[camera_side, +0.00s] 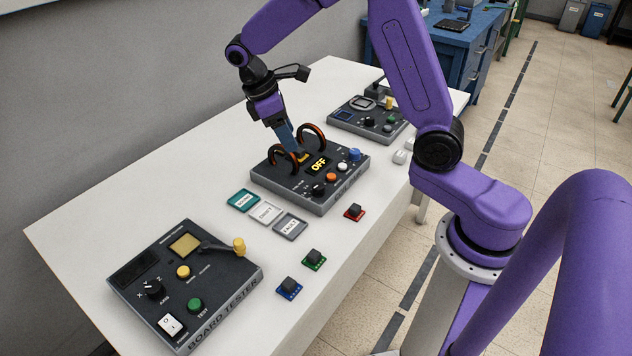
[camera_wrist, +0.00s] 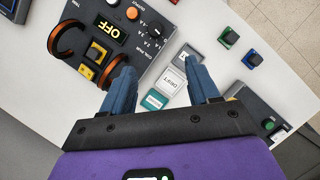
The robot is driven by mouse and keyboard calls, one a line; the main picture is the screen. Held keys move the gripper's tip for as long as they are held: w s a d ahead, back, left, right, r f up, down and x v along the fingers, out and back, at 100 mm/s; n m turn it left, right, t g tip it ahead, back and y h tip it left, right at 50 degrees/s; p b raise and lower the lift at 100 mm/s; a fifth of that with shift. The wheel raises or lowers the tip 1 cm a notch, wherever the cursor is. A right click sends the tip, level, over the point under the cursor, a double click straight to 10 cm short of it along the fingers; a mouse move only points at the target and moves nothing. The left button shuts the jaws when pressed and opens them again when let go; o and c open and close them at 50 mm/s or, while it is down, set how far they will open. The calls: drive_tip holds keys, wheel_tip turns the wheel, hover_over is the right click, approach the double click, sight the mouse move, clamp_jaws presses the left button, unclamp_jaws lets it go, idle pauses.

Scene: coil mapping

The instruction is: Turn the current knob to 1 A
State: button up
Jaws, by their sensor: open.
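The coil box (camera_side: 285,188) is a dark grey panel on the white table, with two orange-and-black coil rings and a display reading OFF (camera_side: 319,166). Its black current knob (camera_side: 318,189) sits at the front corner, with a scale in amps beside it. In the wrist view, the knob (camera_wrist: 155,31) lies beyond the fingertips; I cannot read its pointer setting surely. My gripper (camera_side: 291,150) is above the box by the coil rings, apart from the knob. In the wrist view, its blue fingers (camera_wrist: 158,72) are spread with nothing between them. They hide part of the left ring in the side view.
White (camera_side: 342,166), orange (camera_side: 331,177) and blue (camera_side: 355,154) controls line the box edge. Labelled trays (camera_side: 265,212) lie beside it. A board tester (camera_side: 185,280), another instrument (camera_side: 368,118) and small red, green and blue parts stand around. Bare table lies at the left.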

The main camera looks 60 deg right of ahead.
drive_tip(key=d, duration=0.1)
approach(318, 185)
drive_tip(key=x, duration=0.8)
drive_tip(key=shift+d+f, duration=0.1)
drive_tip(key=shift+f, duration=0.25)
drive_tip(key=c, duration=1)
